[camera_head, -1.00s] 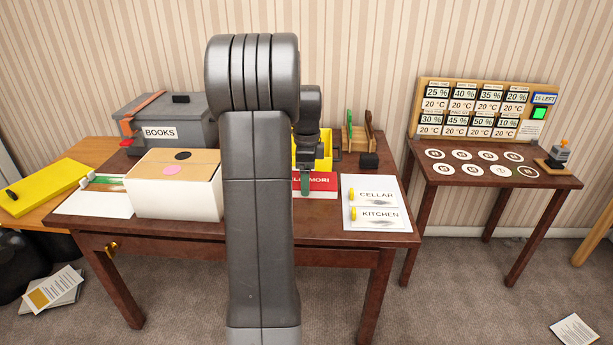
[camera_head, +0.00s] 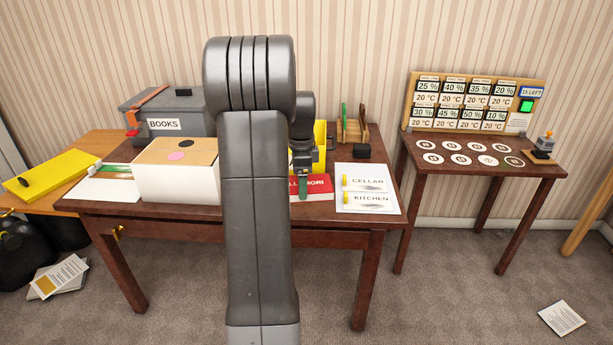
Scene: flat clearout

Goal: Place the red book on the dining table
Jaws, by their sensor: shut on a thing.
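The red book (camera_head: 319,184) shows partly to the right of my arm, with white lettering ending in "MORI" on its cover. It is over the dark brown table (camera_head: 250,222), left of two label cards. My gripper (camera_head: 303,186) is shut on the red book, with a finger in front of its cover. My arm hides the book's left part. I cannot tell whether the book touches the table top. Which table is the dining table is not marked.
A white box (camera_head: 176,183), a grey BOOKS crate (camera_head: 178,112), a yellow holder (camera_head: 320,142) and label cards (camera_head: 367,189) crowd the brown table. A side table (camera_head: 480,160) with white discs stands right. Papers (camera_head: 562,319) lie on the floor.

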